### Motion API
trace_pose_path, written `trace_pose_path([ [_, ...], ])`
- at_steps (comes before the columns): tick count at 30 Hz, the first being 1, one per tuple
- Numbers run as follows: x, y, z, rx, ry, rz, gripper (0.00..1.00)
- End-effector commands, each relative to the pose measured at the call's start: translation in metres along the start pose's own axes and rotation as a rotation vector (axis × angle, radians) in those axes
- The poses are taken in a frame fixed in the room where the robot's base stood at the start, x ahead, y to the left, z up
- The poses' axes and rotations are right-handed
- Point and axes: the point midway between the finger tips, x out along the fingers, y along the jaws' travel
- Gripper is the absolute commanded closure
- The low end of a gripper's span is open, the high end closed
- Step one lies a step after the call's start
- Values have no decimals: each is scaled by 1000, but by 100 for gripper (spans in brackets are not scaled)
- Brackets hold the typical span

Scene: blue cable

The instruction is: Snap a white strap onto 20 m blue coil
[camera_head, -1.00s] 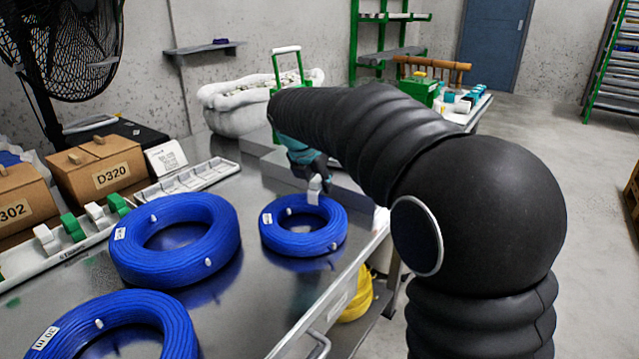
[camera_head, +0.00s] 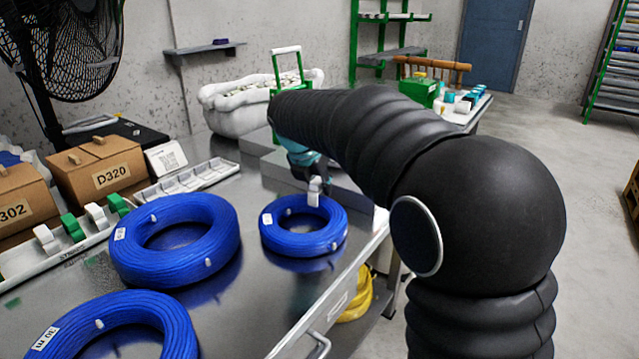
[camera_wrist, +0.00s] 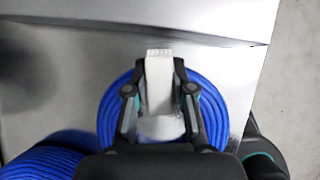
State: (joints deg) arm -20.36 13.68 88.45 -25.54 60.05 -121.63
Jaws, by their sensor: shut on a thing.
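My gripper (camera_head: 313,180) is shut on a white strap (camera_head: 314,192) at the far side of the smallest blue coil (camera_head: 282,238). In the wrist view the strap (camera_wrist: 159,85) stands between the two fingers, over the coil (camera_wrist: 108,105). The strap looks to be at the coil's upper right part, but I cannot tell whether it is around the coil or only touching it. My gripper hides part of the coil in the wrist view.
Two larger blue coils lie to the left (camera_head: 215,240) and front left (camera_head: 125,305). The table's right edge is close to the coil.

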Motion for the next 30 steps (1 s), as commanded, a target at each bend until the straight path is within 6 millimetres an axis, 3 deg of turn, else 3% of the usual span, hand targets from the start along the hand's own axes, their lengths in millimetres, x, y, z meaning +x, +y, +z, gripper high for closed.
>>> trace_pose_path([
  [25,4,0,-2,0,0,0,92],
  [26,4,0,-2,0,0,0,72],
  [30,4,0,-2,0,0,0,68],
])
